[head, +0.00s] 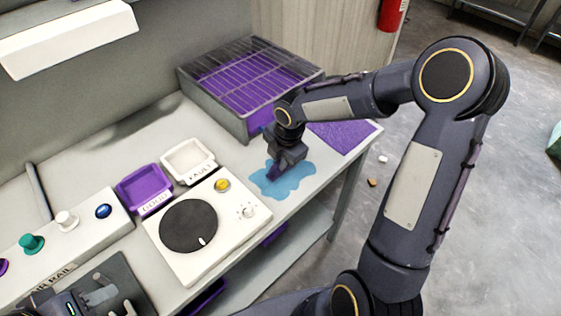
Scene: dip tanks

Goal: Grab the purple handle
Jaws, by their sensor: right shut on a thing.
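My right gripper (286,158) reaches down over the table in the head view, beside a blue puddle-shaped patch. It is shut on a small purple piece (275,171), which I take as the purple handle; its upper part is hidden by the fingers. The purple piece is at the blue patch (290,180); I cannot tell whether it touches it. A dark gripper-like form, seemingly my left gripper (100,295), shows at the bottom left edge, partly cut off. Its jaw state is unclear.
A wire-topped bin (215,112) with purple inside stands behind my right gripper. A purple mat (345,138) lies at the table's right end. Purple (145,188) and white (188,160) trays stand behind a white turntable unit (215,255). Knobs line a panel (85,225) at left.

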